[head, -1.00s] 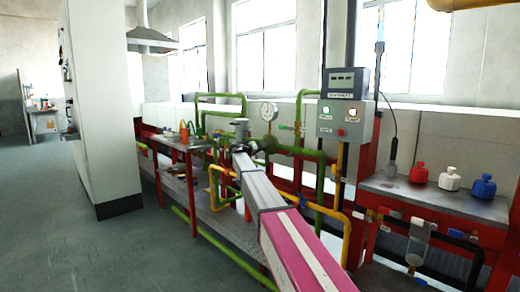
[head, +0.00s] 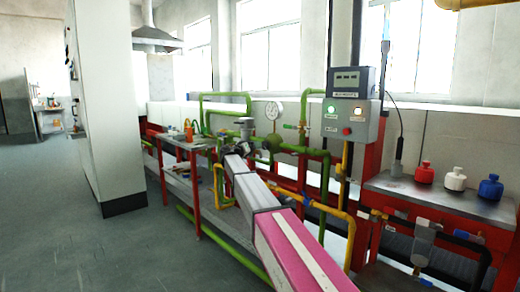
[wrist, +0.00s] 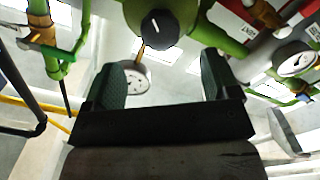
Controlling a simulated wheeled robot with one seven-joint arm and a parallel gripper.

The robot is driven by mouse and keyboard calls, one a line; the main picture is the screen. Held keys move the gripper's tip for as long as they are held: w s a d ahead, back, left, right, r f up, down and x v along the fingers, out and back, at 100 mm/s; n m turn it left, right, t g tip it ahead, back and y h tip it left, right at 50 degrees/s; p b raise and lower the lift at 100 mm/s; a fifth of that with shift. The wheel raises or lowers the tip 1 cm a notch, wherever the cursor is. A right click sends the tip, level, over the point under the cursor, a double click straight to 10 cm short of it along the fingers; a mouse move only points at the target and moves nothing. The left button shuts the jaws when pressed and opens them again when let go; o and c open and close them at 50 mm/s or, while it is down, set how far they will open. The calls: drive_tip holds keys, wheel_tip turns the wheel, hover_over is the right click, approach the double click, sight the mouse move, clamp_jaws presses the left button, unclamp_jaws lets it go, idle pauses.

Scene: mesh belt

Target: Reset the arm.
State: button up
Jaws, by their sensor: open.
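My arm runs from the bottom of the head view up to the pipework at the middle, with a pink-and-white link (head: 300,256) nearest and grey-white links beyond. My gripper (wrist: 160,72) is open and empty in the wrist view, its two dark green pads spread apart. A black round knob (wrist: 161,29) on a green valve body shows beyond and above the pads. The far end of my arm is small among the pipes in the head view, so the fingers cannot be made out there.
Green pipes (head: 224,96), a gauge (head: 273,110) and a grey control box (head: 345,116) stand around my arm's end. Red, white and blue bottles (head: 456,178) stand on the right bench. A red-legged table (head: 193,180) is left of the arm. Open floor (head: 60,225) lies at the left.

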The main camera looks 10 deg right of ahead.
drive_tip(key=v, duration=0.2)
drive_tip(key=shift+s+a, duration=0.15)
drive_tip(key=shift+a, duration=0.1)
drive_tip(key=s+d+f+n+g+y, duration=0.1)
drive_tip(key=s+d+f+g+y, duration=0.35)
drive_tip(key=s+f, duration=0.9)
drive_tip(key=s+d+f+n+g+y, duration=0.1)
drive_tip(key=s+d+f+g+y, duration=0.1)
drive_tip(key=s+d+f, duration=0.85)
drive_tip(key=s+a+f+g+y, duration=0.2)
drive_tip(key=s+a+f+y, duration=0.1)
drive_tip(key=s+f, duration=0.6)
drive_tip(key=s+a+f+n+g+y, duration=0.1)
drive_tip(key=s+f+y, duration=0.4)
drive_tip(key=s, duration=1.2)
wheel_tip(320, 180, down, 4)
drive_tip(key=shift+s+a+f+n+g, duration=0.25)
drive_tip(key=shift+a+g, duration=0.3)
drive_tip(key=shift+a, duration=0.4)
